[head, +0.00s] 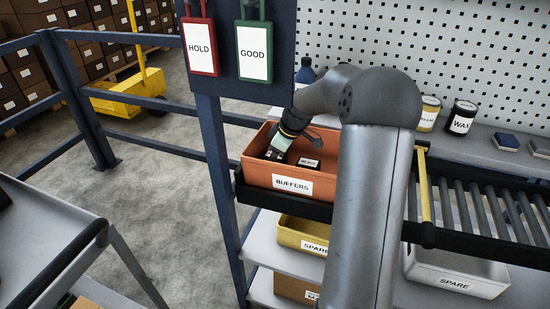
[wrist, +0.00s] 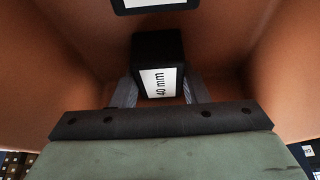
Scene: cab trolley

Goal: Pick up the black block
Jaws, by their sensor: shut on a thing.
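A black block (wrist: 157,46) with a white "40 mm" label sits between the two fingers of my gripper (wrist: 158,90) in the wrist view. The fingers are shut on its sides. In the head view my gripper (head: 274,155) reaches down into the orange bin (head: 262,176) labelled "BUFFERS", and the held block is mostly hidden there. A second black block (head: 308,163) with a white label lies in the bin to the right of my gripper. Part of another labelled block shows at the top of the wrist view (wrist: 160,10).
The orange bin walls (wrist: 55,60) rise close around my gripper. A dark blue post (head: 216,150) stands left of the bin. A roller conveyor (head: 480,205) lies to the right, and a yellow bin (head: 290,232) is below. Jars and a bottle stand on the back shelf.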

